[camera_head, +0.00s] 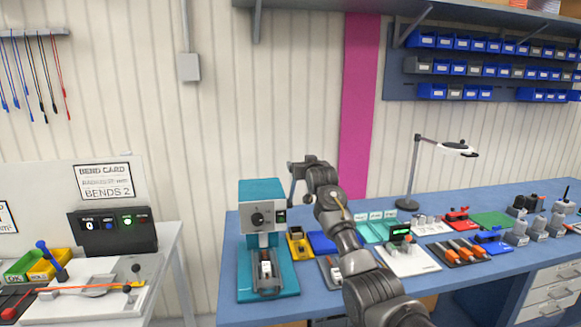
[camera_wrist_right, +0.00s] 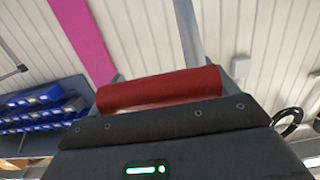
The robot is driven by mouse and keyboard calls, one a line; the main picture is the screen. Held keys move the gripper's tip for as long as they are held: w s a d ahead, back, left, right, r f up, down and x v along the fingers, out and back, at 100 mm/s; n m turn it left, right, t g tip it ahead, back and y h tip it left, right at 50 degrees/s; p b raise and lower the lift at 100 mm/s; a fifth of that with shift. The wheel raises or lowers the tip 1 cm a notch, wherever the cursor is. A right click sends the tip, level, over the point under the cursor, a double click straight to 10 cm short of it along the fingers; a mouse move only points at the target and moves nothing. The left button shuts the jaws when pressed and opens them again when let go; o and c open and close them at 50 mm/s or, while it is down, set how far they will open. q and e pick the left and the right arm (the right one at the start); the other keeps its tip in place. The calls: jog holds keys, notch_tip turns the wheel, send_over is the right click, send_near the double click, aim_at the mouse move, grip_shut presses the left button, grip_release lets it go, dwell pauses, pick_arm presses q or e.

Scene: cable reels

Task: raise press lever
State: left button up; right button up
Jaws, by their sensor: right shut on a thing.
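The press (camera_head: 249,193) is a teal and grey machine with a dial on its face, standing at the left end of the blue bench. The press lever's red handle (camera_wrist_right: 160,92) lies across the right wrist view, with a grey rod (camera_wrist_right: 187,30) running up beyond it. My right gripper (camera_head: 298,178) is just right of the top of the press. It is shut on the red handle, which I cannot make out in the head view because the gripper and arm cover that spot. My left gripper is not in view.
The blue bench (camera_head: 222,312) holds a yellow holder (camera_head: 299,243), a green-display device (camera_head: 400,234), orange-handled tools (camera_head: 466,249) and a desk lamp (camera_head: 411,180). Blue bins (camera_head: 447,43) hang on the wall. A white table (camera_head: 160,245) with a bending fixture stands at left, across a gap.

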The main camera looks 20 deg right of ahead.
jog(key=shift+w+f+g, duration=0.15)
jog(key=shift+f+g, duration=0.15)
jog(key=shift+f, duration=0.1)
jog(key=shift+o, duration=0.2)
jog(key=shift+f, duration=0.15)
jog(key=shift+c, duration=0.2)
jog(key=o, duration=1)
jog(key=shift+o, duration=1.2)
jog(key=shift+w+f, duration=0.1)
jog(key=shift+w, duration=0.1)
jog(key=b+v, duration=0.4)
jog(key=v, duration=0.6)
jog(key=shift+d+b, duration=0.2)
jog(key=shift+b, duration=0.15)
